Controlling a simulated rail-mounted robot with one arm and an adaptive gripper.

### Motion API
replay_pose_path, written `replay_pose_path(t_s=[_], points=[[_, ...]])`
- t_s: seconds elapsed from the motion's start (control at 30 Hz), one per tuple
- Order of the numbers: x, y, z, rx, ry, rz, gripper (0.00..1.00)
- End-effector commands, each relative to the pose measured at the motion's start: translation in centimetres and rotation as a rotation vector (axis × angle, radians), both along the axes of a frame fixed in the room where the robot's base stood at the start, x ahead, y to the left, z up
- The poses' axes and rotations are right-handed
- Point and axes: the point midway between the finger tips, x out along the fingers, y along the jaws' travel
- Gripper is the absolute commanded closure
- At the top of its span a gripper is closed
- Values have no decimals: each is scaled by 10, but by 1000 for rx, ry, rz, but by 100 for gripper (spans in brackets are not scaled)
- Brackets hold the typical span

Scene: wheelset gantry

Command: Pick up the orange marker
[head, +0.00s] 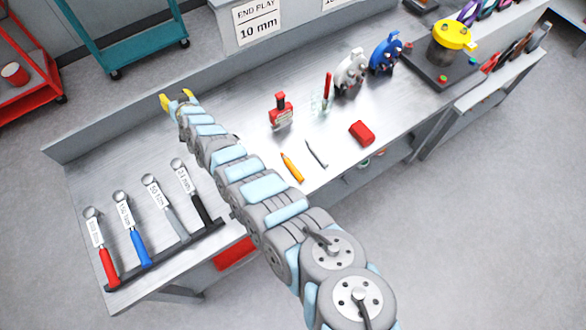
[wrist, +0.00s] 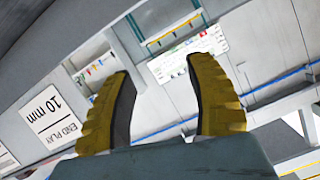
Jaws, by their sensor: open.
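The orange marker (head: 291,167) lies on the grey metal bench near its front edge, in the head view, to the right of my arm. My gripper (head: 176,98) is at the back left of the bench, well away from the marker. In the wrist view its two yellow fingers (wrist: 160,95) stand apart with nothing between them. They point toward the wall, and the marker does not show in that view.
A grey pen-like tool (head: 317,153) lies just right of the marker. A red block (head: 361,132), a red device (head: 281,110) and a glass with a red item (head: 323,99) stand nearby. Several wrenches (head: 147,220) lie in a rack at the left. An END PLAY sign (wrist: 55,120) shows on the wall.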

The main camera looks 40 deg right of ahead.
Motion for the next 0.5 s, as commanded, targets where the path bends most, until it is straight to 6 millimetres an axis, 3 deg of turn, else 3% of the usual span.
replay_pose_path(t_s=[0.17, 0.27, 0.5], points=[[-10, -13, -7, -15, 163, 85, 44], [-26, -21, -17, -22, 268, 129, 44], [-89, -55, -39, -48, 536, 209, 44]])
